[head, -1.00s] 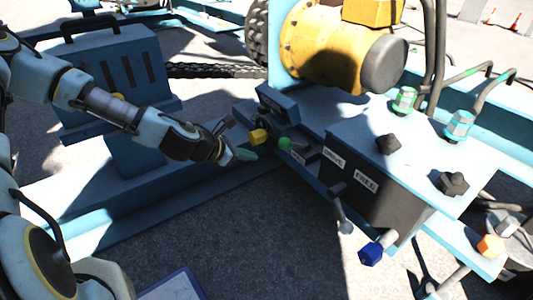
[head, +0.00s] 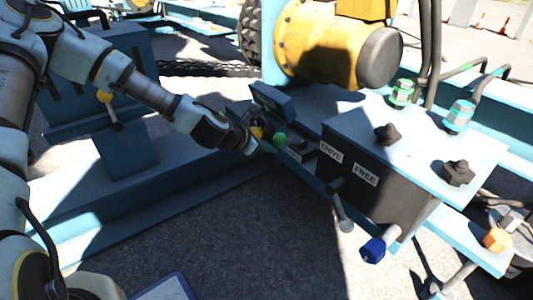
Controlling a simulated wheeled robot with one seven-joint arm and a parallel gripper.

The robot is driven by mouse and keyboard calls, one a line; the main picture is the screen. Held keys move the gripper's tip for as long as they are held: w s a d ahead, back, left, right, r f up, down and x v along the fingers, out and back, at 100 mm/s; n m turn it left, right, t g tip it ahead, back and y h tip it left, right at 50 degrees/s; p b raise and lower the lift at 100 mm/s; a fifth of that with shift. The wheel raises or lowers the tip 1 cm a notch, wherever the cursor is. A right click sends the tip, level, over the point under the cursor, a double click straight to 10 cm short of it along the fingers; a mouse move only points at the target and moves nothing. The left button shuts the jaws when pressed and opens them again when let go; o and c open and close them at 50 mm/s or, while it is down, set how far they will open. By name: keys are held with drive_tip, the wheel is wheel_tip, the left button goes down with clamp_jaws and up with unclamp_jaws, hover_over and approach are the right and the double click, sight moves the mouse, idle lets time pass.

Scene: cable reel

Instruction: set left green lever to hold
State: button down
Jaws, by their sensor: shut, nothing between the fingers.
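The left green lever shows as a round green knob (head: 279,140) beside a dark lever label, left of the dark control box. My gripper (head: 254,143) is just left of the green knob, close to it. Its fingers are shut with nothing visible between them. Whether the fingertips touch the knob cannot be told. A yellow knob (head: 257,131) is partly hidden behind my gripper. The lever's own shaft and part of its label are hard to make out.
The control box (head: 375,175) carries DRIVE and FREE labels, with a grey-knobbed lever (head: 345,224) and a blue-knobbed lever (head: 374,250) in front. A yellow motor (head: 325,50) stands behind. Blue frame beams run below my arm.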

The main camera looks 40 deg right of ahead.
drive_tip(key=shift+r, duration=0.15)
drive_tip(key=shift+d+r+p, duration=0.1)
drive_tip(key=shift+r+p, duration=0.2)
drive_tip(key=shift+p, duration=0.9)
